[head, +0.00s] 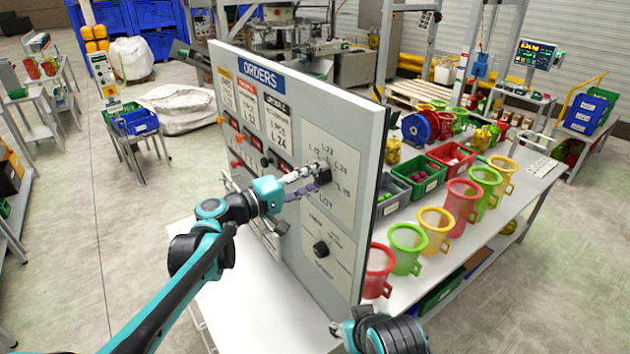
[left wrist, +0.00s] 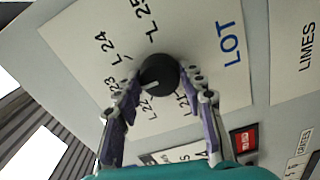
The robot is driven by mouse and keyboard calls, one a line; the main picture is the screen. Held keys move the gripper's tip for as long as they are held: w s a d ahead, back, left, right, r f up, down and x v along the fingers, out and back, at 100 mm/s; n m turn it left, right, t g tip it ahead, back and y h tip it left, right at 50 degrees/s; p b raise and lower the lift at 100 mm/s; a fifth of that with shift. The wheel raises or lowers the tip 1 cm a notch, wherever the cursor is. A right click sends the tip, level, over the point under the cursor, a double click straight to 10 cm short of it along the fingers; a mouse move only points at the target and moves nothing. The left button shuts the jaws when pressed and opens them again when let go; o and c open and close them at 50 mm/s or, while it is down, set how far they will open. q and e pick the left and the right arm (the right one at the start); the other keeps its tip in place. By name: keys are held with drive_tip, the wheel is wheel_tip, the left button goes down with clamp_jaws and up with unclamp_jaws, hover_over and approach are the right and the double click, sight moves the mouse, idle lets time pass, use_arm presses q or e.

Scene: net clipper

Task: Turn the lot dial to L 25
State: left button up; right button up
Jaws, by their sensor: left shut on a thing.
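The lot dial is a black round knob (left wrist: 158,74) on a white plate marked LOT (left wrist: 233,45), with labels from L 21 to L 25 around it. A short white mark on the knob appears to point toward L 22. L 25 is at the top of the left wrist view. My left gripper (left wrist: 162,92) has a finger on either side of the knob and is shut on it. In the head view, my left gripper (head: 314,182) reaches the upper right plate of the board, partly hiding the dial. Part of my right arm shows at the bottom edge; its fingers are not clear.
The upright grey ORDERS board (head: 360,110) carries order cards and a lower black dial (head: 321,249). To its right, a white table (head: 527,192) holds coloured cups (head: 407,240) and bins (head: 418,178).

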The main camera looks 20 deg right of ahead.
use_arm(q)
drive_tip(key=m, duration=0.4)
drive_tip(key=shift+m+b, duration=0.3)
drive_tip(key=shift+b, duration=0.1)
drive_tip(key=m, duration=0.5)
drive_tip(key=shift+f+b, duration=0.1)
drive_tip(key=shift+b, duration=0.25)
drive_tip(key=m, duration=0.9)
drive_tip(key=shift+m+b, duration=0.4)
drive_tip(key=o, duration=1.2)
drive_tip(key=shift+c, duration=0.2)
